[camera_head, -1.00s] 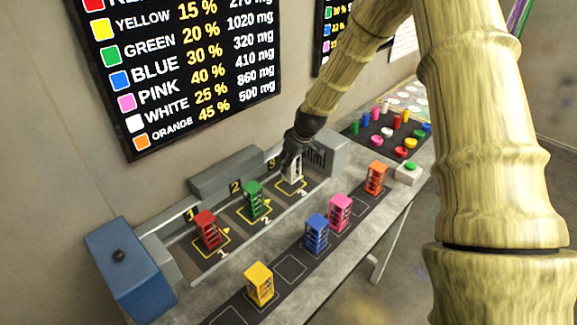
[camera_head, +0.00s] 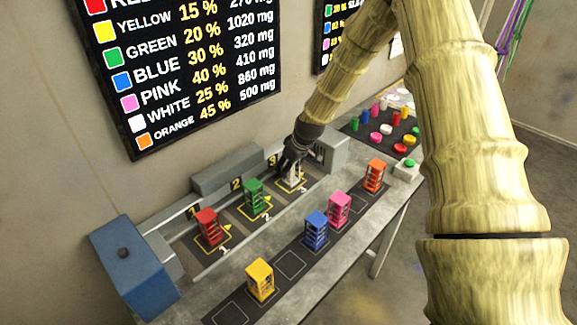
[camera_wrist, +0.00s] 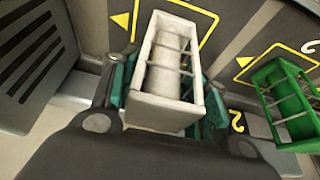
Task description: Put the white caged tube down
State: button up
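The white caged tube (camera_head: 291,181) is upright at the yellow-outlined spot marked 3, at the far end of the three-spot row. My gripper (camera_head: 291,164) is over it, pointing down. In the wrist view the white caged tube (camera_wrist: 170,75) sits between the teal finger pads of my gripper (camera_wrist: 168,105), which lie close along both its sides. The yellow outline shows just past its far end. I cannot tell for certain whether its base touches the surface.
A green caged tube (camera_head: 253,197) stands at spot 2 and a red one (camera_head: 209,228) at spot 1. Yellow (camera_head: 260,280), blue (camera_head: 316,231), pink (camera_head: 339,209) and orange (camera_head: 374,175) tubes stand on the front strip. A grey block (camera_head: 333,149) is right of my gripper.

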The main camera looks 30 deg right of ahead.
jog(key=shift+o, duration=1.3)
jog(key=shift+r, duration=0.15)
jog(key=b+v, duration=0.4)
jog(key=v, duration=0.8)
